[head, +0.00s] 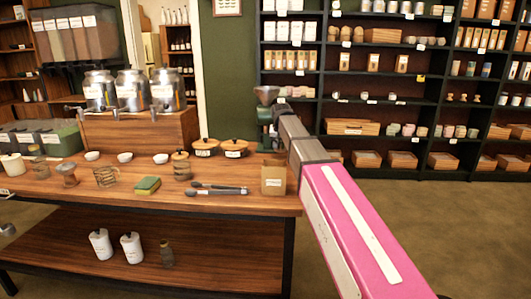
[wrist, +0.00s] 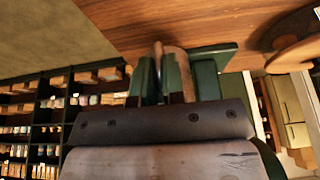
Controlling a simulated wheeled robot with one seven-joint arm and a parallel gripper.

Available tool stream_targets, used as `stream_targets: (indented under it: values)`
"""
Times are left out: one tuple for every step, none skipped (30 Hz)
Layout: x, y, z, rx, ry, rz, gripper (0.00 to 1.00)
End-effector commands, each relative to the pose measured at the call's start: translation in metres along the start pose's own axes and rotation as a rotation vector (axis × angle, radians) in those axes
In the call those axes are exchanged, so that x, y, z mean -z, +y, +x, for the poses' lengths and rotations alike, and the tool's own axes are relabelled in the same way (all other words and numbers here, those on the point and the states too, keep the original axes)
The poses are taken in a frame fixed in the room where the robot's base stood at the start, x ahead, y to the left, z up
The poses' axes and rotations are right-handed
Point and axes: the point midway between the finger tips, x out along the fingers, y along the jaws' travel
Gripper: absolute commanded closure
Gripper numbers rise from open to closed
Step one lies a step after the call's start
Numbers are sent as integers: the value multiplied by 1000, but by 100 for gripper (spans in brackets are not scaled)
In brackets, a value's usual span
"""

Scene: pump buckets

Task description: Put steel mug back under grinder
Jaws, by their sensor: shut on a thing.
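The grinder (head: 265,115) stands at the right end of the wooden table in the head view, with a steel funnel on top and a dark green body. My arm hides part of it. A green part, seemingly of the grinder (wrist: 215,54), shows just right of my gripper (wrist: 161,78) in the wrist view. My gripper is shut on what looks like the steel mug (wrist: 177,58), a rounded, brownish-reflecting surface mostly hidden by the fingers. It is close to the green part; I cannot tell whether they touch. My gripper and the mug are hidden in the head view.
Two lidded pots (head: 220,148) stand left of the grinder. Dark shelves (head: 400,85) line the back wall.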

Motion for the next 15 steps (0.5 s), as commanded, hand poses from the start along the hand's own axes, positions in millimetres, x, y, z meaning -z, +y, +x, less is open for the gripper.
stream_targets:
  values:
    - [1,-14,0,1,0,-3,100]
    - [1,-21,0,1,0,-4,100]
    - [1,-29,0,1,0,-3,100]
    - [1,-36,0,1,0,-2,100]
    - [1,-42,0,1,0,-3,100]
    - [1,-49,0,1,0,-3,100]
    - [1,-53,0,1,0,-2,100]
    - [1,-57,0,1,0,-1,100]
    - [1,-62,0,1,0,-1,100]
    - [1,-64,0,0,0,-1,100]
    - [1,-66,0,0,0,-1,100]
    - [0,-68,0,0,0,-1,100]
    - [0,-68,0,0,0,-1,100]
    - [0,-69,1,0,0,0,100]
    - [-1,-69,3,0,0,0,100]
